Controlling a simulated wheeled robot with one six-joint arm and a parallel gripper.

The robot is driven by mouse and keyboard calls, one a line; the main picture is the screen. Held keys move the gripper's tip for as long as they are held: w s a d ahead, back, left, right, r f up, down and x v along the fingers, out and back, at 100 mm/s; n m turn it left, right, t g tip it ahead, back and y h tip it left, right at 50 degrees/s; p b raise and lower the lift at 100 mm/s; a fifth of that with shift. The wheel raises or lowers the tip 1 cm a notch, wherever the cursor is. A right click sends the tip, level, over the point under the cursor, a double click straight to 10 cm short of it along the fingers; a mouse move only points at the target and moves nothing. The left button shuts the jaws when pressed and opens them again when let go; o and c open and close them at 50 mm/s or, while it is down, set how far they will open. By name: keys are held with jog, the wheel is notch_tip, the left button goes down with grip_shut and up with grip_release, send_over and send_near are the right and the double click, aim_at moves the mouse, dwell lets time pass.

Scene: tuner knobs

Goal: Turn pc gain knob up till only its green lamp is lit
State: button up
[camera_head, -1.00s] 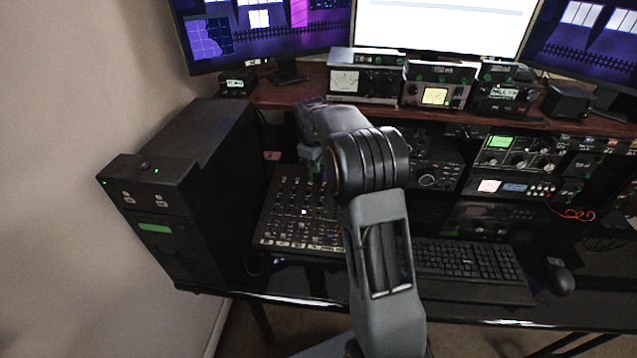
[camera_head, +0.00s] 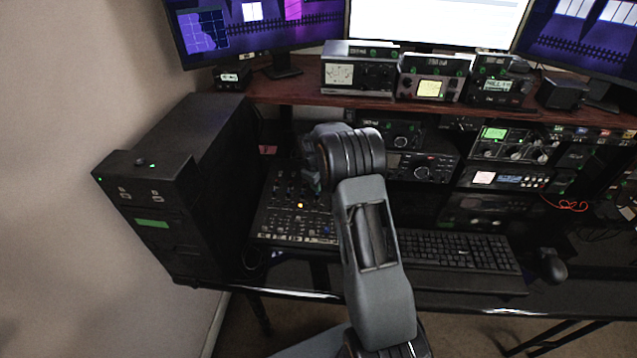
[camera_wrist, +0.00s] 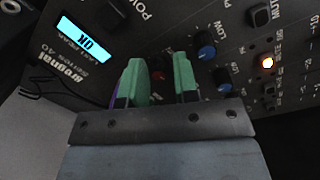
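A black mixer (camera_head: 262,222) lies on the desk behind my arm, with rows of small knobs and a lit amber lamp (camera_head: 300,205). In the wrist view, my gripper (camera_wrist: 160,88) has two green fingertips spread apart just over the panel. A small dark reddish knob (camera_wrist: 158,75) shows in the gap between them; I cannot tell whether they touch it. Blue-capped knobs (camera_wrist: 206,52) and a lit orange lamp (camera_wrist: 267,62) are to the right. I cannot read which knob is the pc gain. In the head view, my wrist mostly hides the gripper and part of the mixer.
A cyan display (camera_wrist: 86,38) is at the panel's upper left in the wrist view. A black computer tower (camera_head: 215,150) stands left of the mixer. A keyboard (camera_head: 455,252) and mouse (camera_head: 552,266) lie right. Radio gear (camera_head: 425,167) and a wooden shelf (camera_head: 290,90) are behind.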

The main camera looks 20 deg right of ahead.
jog(key=shift+c, duration=0.2)
grip_shut()
jog(key=shift+m, duration=0.4)
jog(key=m+b, duration=0.1)
jog(key=m, duration=0.2)
jog(key=shift+w+m, duration=0.1)
jog(key=shift+m, duration=0.3)
jog(key=shift+m+g+b, duration=0.4)
jog(key=shift+m+b, duration=0.05)
jog(key=shift+m, duration=1.75)
jog(key=shift+o, duration=0.2)
grip_release()
